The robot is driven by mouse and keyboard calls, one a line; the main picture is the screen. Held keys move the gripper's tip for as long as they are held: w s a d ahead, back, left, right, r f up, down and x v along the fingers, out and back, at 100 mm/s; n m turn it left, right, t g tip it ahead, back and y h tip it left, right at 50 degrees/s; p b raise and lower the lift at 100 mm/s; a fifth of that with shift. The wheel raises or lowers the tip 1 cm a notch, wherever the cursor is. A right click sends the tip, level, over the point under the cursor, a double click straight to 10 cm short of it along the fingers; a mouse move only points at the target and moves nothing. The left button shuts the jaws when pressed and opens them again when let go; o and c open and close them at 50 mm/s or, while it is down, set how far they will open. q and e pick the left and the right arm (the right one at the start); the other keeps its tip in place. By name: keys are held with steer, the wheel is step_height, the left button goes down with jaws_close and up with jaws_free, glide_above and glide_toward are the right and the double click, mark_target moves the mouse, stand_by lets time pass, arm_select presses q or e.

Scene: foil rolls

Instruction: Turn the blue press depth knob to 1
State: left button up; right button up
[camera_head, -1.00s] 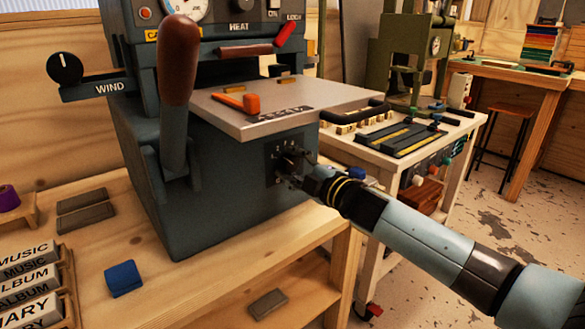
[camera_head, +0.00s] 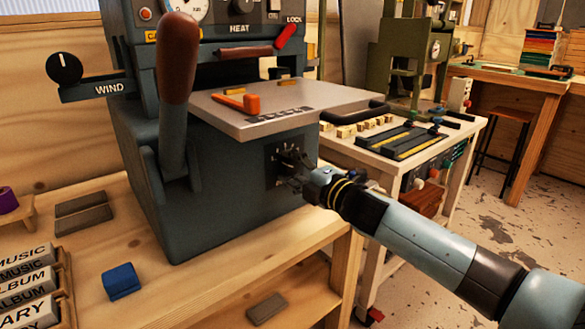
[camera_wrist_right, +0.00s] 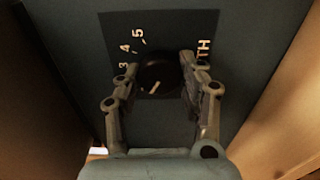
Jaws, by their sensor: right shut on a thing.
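The blue press (camera_head: 215,190) stands on the wooden bench. Its dark depth knob (camera_wrist_right: 158,73) sits on a dark scale plate low on the press side. In the right wrist view the plate shows 3, 4 and 5 and part of the word ending in TH; the lower numbers are hidden, apparently behind a finger. The knob's pale pointer line is at its lower edge, slanting. My right gripper (camera_wrist_right: 160,85) is shut on the knob, one finger on each side. In the head view this right gripper (camera_head: 292,168) covers much of the knob. My left gripper is not in view.
A grey platen (camera_head: 335,97) with an orange-handled tool (camera_head: 237,102) juts above my right gripper. A brown-handled lever (camera_head: 177,75) stands in front of the press. A blue block (camera_head: 122,281) and stamped blocks (camera_head: 25,285) lie on the bench. A white cart (camera_head: 455,150) stands right.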

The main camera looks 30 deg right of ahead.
steer(key=shift+f, duration=0.1)
steer(key=o, duration=1.1)
steer(key=s, duration=0.8)
steer(key=s+d, duration=0.1)
steer(key=s, duration=0.3)
